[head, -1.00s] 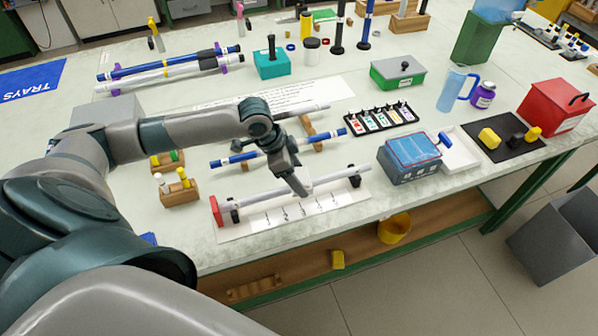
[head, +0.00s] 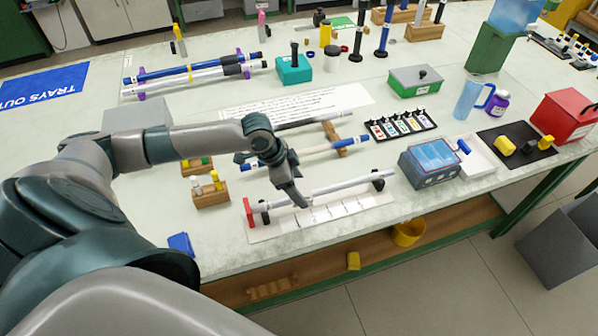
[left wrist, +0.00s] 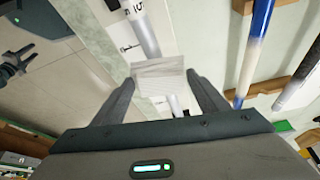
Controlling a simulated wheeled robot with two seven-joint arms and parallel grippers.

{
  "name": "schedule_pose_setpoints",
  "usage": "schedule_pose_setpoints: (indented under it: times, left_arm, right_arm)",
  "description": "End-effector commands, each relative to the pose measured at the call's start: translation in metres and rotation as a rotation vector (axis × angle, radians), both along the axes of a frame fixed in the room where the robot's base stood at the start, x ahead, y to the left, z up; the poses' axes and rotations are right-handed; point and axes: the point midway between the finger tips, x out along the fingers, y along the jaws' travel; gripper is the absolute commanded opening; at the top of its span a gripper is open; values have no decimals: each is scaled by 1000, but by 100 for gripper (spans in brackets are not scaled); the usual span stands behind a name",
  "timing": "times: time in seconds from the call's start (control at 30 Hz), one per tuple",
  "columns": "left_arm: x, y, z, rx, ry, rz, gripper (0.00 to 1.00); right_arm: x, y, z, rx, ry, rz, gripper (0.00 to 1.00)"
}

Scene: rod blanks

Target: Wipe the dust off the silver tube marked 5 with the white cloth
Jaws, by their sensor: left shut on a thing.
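The silver tube marked 5 (head: 345,187) lies across black supports near the table's front edge. In the left wrist view the tube (left wrist: 147,38) shows a white label with a 5. My left gripper (head: 299,200) is over the tube, left of its middle. It is shut on the white cloth (left wrist: 160,72), which sits between the fingers against the tube and hides a short stretch of it. The cloth is mostly hidden by the gripper in the head view. Whether dust remains under the cloth cannot be seen.
A marked white strip (head: 340,211) lies under the tube, with a red end block (head: 249,212) at its left. A blue-and-white rod (head: 345,143) lies behind. A blue-grey box (head: 430,165) stands to the right, and a small wooden block (head: 211,197) to the left.

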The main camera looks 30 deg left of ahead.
Motion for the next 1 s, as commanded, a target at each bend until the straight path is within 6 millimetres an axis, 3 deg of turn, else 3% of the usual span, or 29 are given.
schedule_pose_setpoints:
  times: [0.03,0.6,1.0]
  left_arm:
    - [1,1,19,1,-4,0,49]
    - [4,3,66,0,-3,12,49]
    - [5,5,78,-1,-2,16,49]
  right_arm:
    - [0,1,11,1,0,0,40]
    - [2,-2,61,-2,-2,1,40]
    - [0,-2,72,-2,0,2,40]
